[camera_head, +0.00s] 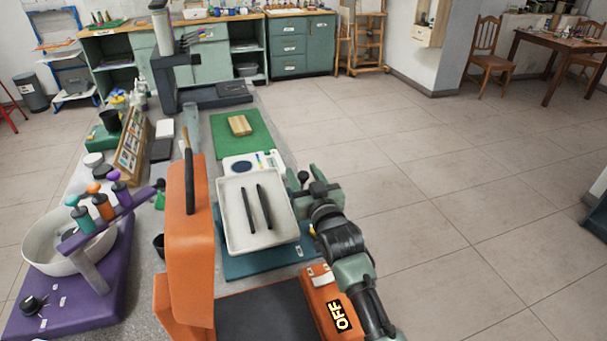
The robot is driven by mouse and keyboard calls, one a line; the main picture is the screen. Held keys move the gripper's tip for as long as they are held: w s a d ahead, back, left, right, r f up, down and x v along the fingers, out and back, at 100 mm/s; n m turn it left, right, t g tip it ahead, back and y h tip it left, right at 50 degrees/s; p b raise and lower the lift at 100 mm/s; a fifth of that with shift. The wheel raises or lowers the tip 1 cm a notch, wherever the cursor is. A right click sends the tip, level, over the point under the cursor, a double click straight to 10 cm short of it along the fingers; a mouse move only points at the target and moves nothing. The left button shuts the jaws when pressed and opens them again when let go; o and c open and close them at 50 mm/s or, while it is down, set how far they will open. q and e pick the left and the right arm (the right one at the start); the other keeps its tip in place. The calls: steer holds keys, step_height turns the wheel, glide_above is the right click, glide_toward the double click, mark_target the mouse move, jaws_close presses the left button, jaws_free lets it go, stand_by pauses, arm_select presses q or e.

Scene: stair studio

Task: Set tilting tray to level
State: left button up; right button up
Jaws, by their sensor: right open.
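The tilting tray (232,232) is a white, shallow, rectangular tray above a teal base (262,262), in the middle of the head view. Two dark rods (257,207) lie side by side in it, along its length. From this high angle I cannot tell its exact tilt. My right gripper (305,181) is open at the tray's far right corner. A small dark knob (303,176) shows close to its fingers; I cannot tell whether they touch it. My left gripper is not in view.
An orange machine (188,255) with an "OFF" label stands in front of the tray. A purple stand (75,300) with a white bowl (55,240) is at left. A green mat (225,145) with a wooden block (240,125) lies behind the tray. Open floor is at right.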

jaws_close()
stand_by(1.4)
